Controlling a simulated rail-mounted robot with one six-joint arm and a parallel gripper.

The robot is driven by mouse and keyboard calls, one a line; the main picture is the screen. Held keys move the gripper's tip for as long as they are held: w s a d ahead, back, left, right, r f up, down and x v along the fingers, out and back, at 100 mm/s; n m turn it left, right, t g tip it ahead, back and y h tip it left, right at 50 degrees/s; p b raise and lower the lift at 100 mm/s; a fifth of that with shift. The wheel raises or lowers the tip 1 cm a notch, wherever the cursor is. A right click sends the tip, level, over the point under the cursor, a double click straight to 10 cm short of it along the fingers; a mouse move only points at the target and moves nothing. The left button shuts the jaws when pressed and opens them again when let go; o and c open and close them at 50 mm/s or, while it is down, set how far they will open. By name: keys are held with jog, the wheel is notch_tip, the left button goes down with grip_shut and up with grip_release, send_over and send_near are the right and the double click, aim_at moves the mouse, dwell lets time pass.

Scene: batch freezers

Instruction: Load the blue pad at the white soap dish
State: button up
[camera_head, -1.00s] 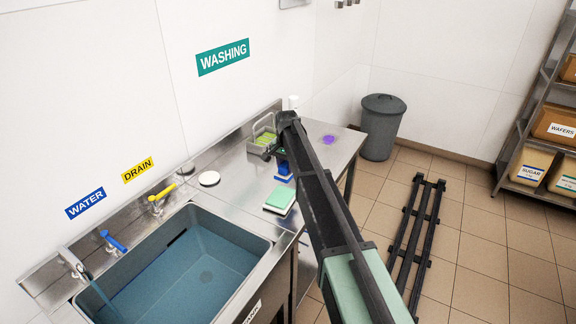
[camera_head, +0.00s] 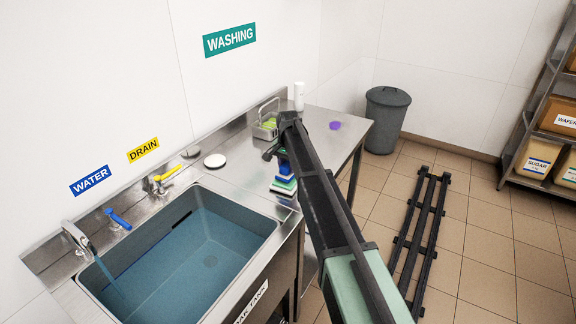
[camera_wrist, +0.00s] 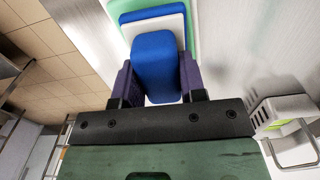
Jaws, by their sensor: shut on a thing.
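My gripper (camera_wrist: 158,78) is shut on the blue pad (camera_wrist: 154,52), gripping its raised blue block between the two fingers. A white layer and a wider blue layer show around the block. In the head view the blue pad (camera_head: 284,168) is partly hidden by my arm. A green pad (camera_head: 282,187) shows just below it there; in the wrist view green (camera_wrist: 116,6) shows behind it. I cannot tell whether they touch. The white soap dish (camera_head: 215,160), a flat round white disc, lies on the steel counter to the left of my gripper, empty.
A sink of bluish water (camera_head: 185,255) is at front left, with a running tap (camera_head: 75,237). A caddy (camera_head: 265,128) with green contents and a white bottle (camera_head: 299,95) stand behind my gripper. A purple item (camera_head: 335,125) lies right. Counter around the dish is clear.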

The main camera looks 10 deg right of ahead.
jog(key=shift+s+f+b, duration=0.1)
jog(key=shift+f+b, duration=0.35)
jog(key=shift+b, duration=0.1)
dwell(1.8)
notch_tip(320, 180, up, 7)
jog(key=p, duration=0.7)
jog(key=shift+r, duration=0.1)
